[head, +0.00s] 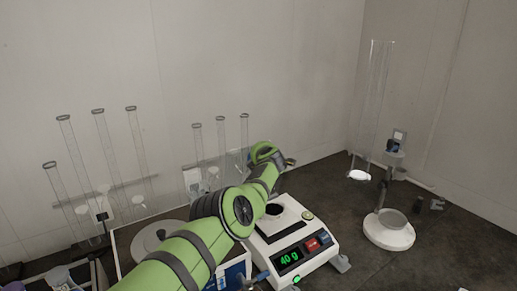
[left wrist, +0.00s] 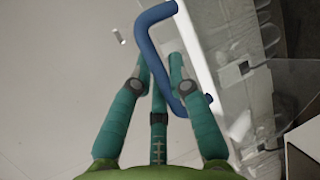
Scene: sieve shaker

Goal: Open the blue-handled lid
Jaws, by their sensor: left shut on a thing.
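The blue handle (left wrist: 150,57) shows in the left wrist view as a bent bar at the right edge of a broad pale lid panel (left wrist: 60,75). My left gripper (left wrist: 158,65) has teal fingers around the middle of this handle and is shut on it. The fingertips partly overlap the bar. In the head view my green left arm reaches from the bottom toward the centre; its fingers and the handle cannot be made out there. How far the lid is open cannot be told. My right gripper is in neither view.
A white scale (head: 293,245) reading 40 g stands right of my arm. A round white stand (head: 389,232) is farther right. Several clear tubes (head: 70,140) stand at the left and back. Dark counter (head: 335,210) is bare between scale and stand.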

